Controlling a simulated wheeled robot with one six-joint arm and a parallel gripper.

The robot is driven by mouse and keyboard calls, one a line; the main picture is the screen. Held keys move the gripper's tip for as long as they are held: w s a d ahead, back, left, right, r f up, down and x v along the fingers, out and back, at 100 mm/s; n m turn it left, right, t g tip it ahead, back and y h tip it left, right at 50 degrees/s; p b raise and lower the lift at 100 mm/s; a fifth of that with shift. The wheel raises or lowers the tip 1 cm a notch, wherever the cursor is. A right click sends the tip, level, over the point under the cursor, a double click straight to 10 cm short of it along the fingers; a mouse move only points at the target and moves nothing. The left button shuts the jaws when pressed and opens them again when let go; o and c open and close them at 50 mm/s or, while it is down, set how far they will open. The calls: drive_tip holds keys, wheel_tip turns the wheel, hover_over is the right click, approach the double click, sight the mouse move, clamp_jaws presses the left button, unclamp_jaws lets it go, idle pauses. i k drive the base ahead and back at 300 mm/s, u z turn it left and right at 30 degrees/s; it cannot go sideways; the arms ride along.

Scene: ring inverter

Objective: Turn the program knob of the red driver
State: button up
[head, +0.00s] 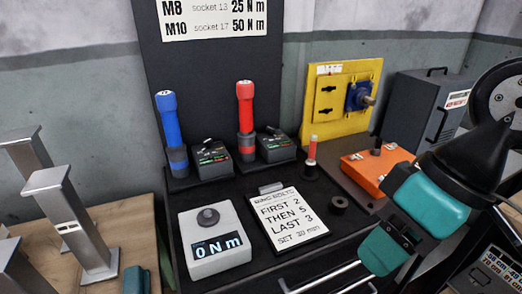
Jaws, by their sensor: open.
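The red driver (245,105) stands upright at the back of the dark bench, with its red grip on top and a dark lower end. A small black box (277,150) with coloured markings sits just right of it. A small dark knob (272,131) shows on its top; its pointer setting is too small to read. My gripper (404,224), with teal parts, is at the right, toward the front. It is open, with nothing seen in it, and stands apart from the red driver and its box, in front and to the right of them.
A blue driver (168,120) and its similar box (211,158) stand left of the red one. In front are a white torque display (214,240) reading "0 Nm" and a note card (288,218).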

sight(270, 129)
drive_tip(key=z, duration=0.35)
drive_tip(key=k, duration=0.35)
drive_tip(key=z, duration=0.9)
drive_tip(key=i, duration=0.85)
drive_tip(key=u, duration=1.3)
drive_tip(key=i, duration=0.6)
drive_tip(key=u, duration=0.7)
